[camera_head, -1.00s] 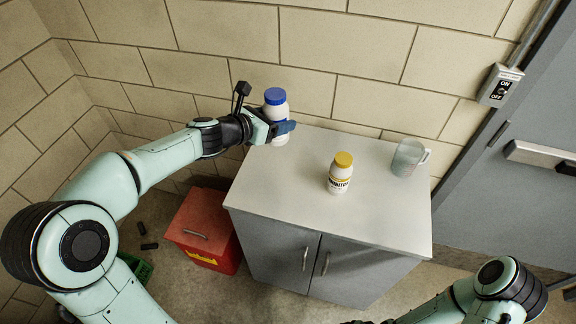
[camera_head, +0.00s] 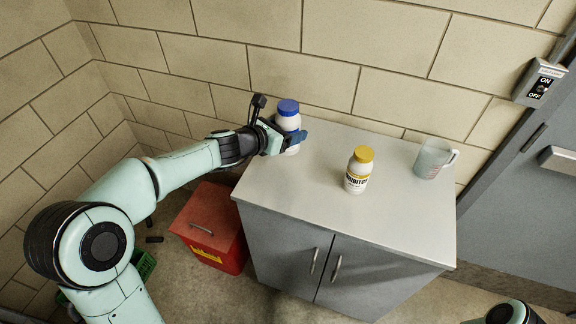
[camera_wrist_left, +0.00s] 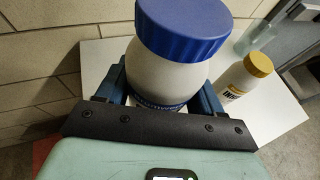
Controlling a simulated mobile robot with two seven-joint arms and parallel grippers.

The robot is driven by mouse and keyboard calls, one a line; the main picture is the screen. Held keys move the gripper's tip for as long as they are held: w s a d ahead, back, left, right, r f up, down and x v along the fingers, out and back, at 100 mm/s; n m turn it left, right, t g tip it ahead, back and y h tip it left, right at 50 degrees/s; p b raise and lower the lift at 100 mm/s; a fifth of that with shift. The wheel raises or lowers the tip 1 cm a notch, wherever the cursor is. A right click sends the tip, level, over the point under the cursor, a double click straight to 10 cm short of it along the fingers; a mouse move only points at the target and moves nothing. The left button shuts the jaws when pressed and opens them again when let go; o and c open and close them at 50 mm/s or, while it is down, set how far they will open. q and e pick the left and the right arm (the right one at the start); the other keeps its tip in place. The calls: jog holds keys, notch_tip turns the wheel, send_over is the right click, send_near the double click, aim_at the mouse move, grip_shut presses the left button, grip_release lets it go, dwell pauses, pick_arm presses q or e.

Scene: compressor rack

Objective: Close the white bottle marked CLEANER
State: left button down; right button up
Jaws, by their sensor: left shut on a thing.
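A white bottle (camera_head: 287,122) with a blue ribbed cap (camera_head: 288,107) is at the back left corner of the cabinet top. My left gripper (camera_head: 288,138) is shut around its body, below the cap. In the left wrist view the bottle (camera_wrist_left: 165,78) looms close between the fingers, its blue cap (camera_wrist_left: 185,28) sitting on top. I cannot tell whether the cap is tight. The bottle's label is mostly hidden, so I cannot read CLEANER on it. I cannot tell whether its base touches the cabinet top. My right gripper is out of view.
A white bottle with a yellow cap (camera_head: 358,171), its label ending in "IBITOR", stands mid-top on the grey cabinet (camera_head: 300,185). A clear beaker (camera_head: 433,158) stands at the back right. A red bin (camera_head: 208,226) is on the floor left. The front of the top is clear.

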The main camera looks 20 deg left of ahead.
pick_arm(q)
jog(key=f, duration=0.1)
jog(key=f+b, duration=0.1)
jog(key=f, duration=0.1)
jog(key=f+b, duration=0.1)
jog(key=f, duration=0.1)
jog(key=shift+w+f, duration=0.25)
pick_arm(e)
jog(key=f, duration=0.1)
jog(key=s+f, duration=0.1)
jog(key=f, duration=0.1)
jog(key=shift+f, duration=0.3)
pick_arm(q)
notch_tip(320, 180, down, 4)
jog(key=b, duration=0.3)
jog(key=shift+f, duration=0.2)
jog(key=shift+r, duration=0.1)
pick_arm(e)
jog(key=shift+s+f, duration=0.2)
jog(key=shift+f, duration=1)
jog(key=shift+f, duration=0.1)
pick_arm(q)
jog(key=shift+f, duration=0.25)
jog(key=shift+c, duration=0.8)
grip_release()
